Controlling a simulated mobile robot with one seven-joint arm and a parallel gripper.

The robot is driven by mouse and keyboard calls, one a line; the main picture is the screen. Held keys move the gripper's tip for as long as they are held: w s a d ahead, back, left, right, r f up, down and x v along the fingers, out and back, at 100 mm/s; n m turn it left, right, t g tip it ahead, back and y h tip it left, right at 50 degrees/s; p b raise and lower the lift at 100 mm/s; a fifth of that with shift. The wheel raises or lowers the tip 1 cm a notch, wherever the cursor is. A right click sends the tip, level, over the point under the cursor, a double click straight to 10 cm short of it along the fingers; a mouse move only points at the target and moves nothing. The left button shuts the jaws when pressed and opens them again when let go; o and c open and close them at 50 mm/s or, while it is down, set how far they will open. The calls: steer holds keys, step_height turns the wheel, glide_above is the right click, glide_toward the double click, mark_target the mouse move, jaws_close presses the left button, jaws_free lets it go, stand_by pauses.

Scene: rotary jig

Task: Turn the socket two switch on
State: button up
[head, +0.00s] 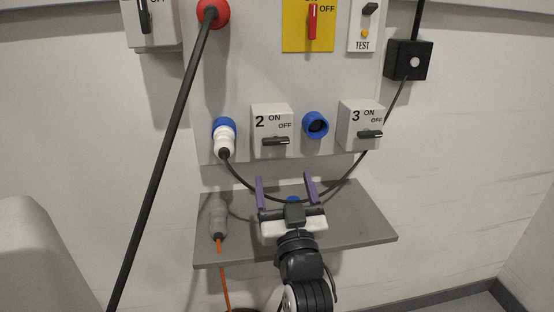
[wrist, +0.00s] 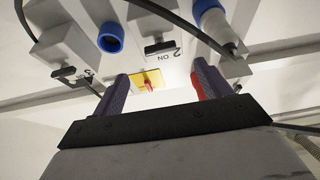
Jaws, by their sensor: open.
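The socket two switch is a light grey box (head: 271,122) marked 2, ON and OFF, on the wall panel. Its black handle (head: 275,141) lies level, in line with the OFF mark on the right. In the wrist view the box shows upside down, with its handle (wrist: 158,46) above the fingers. My gripper (head: 284,178) is open and empty, below and in front of the box, apart from it. Its two purple fingers point up toward the panel; they also show in the wrist view (wrist: 161,75).
A white plug (head: 224,139) sits in a blue socket left of the box. An empty blue socket (head: 315,125) and switch 3 (head: 360,122) are to the right. A black cable (head: 240,183) hangs below the box. A grey shelf (head: 358,226) lies under my gripper.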

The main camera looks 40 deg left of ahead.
mark_target(276, 144)
steer(key=x, duration=0.8)
steer(key=shift+w+a+r, duration=0.15)
steer(key=shift+r, duration=0.2)
steer(key=shift+w+a+r, duration=0.15)
steer(key=shift+w+a, duration=0.3)
steer(key=shift+a, duration=0.05)
steer(key=shift+c, duration=0.3)
steer(key=c, duration=0.9)
